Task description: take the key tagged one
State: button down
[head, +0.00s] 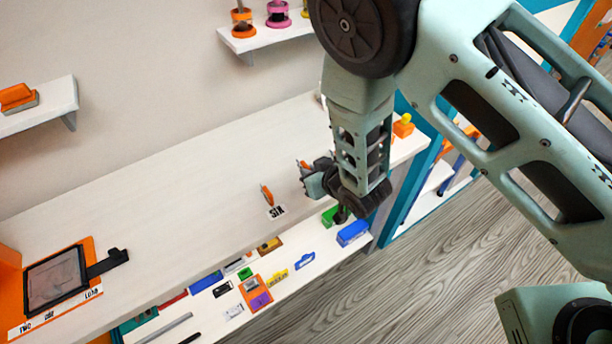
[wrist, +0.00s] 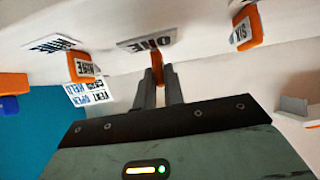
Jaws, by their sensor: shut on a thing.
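In the wrist view, my gripper (wrist: 158,74) is shut on an orange key (wrist: 158,62). The white label ONE (wrist: 148,43) lies right at this key. The fingers hide most of the key. In the head view, my gripper (head: 316,182) is at the right part of the long white shelf top, and a bit of orange (head: 303,165) shows beside it. Another orange key (head: 267,194) with the label SIX (head: 277,211) stands to its left; this key also shows at the right in the wrist view (wrist: 248,25).
An orange key (wrist: 80,66) with a label hard to read is on the other side in the wrist view. A lower shelf (head: 310,277) holds several small coloured items. A black tablet (head: 55,281) lies at the left. The shelf top between is clear.

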jog(key=shift+r+p, duration=1.25)
jog(key=shift+r, duration=0.95)
jog(key=shift+s, duration=0.1)
jog(key=shift+s+d+b, duration=0.2)
jog(key=shift+s+d, duration=0.5)
jog(key=shift+s, duration=0.3)
jog(key=shift+s+d+b, duration=0.2)
jog(key=shift+s+d, duration=0.45)
jog(key=shift+s, duration=0.35)
